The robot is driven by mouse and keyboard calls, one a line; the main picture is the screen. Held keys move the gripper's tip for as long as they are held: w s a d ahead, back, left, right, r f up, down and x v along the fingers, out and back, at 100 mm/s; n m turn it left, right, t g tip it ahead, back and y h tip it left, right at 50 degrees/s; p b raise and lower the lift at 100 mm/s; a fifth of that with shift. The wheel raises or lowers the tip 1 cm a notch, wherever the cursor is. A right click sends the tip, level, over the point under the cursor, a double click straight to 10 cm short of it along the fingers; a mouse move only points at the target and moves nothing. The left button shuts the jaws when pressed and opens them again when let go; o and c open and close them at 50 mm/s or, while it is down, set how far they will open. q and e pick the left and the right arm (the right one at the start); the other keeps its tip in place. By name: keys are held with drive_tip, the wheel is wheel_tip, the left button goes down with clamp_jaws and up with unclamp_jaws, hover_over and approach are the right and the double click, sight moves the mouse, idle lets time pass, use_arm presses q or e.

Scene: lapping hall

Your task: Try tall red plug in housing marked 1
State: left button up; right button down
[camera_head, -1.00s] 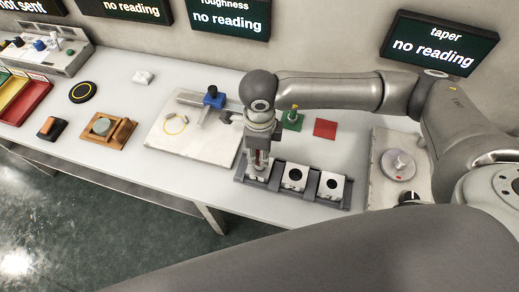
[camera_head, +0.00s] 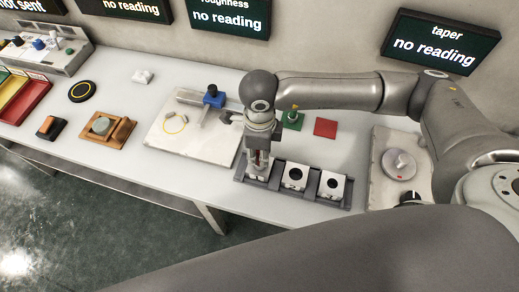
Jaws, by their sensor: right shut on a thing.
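My right gripper (camera_head: 260,157) points down over the leftmost of three white housings in a dark rack (camera_head: 310,193). It is shut on a red plug (camera_head: 261,160), of which only a small part shows between the fingers. The plug's lower end is at the top of the leftmost housing (camera_head: 257,172); I cannot tell how deep it sits. The middle housing (camera_head: 295,176) and right housing (camera_head: 332,185) show dark open bores. Any number marks are too small to read. My left gripper is out of view.
Behind the rack are a green pad with a green plug (camera_head: 292,119) and a bare red pad (camera_head: 325,128). A pale slab (camera_head: 172,147) with a blue-topped tool lies left. A round grey disc (camera_head: 398,165) lies right. The front table edge is clear.

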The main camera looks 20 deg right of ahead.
drive_tip(key=shift+r, duration=0.15)
idle(0.4)
drive_tip(key=shift+r+p, duration=1.6)
drive_tip(key=shift+r, duration=1.75)
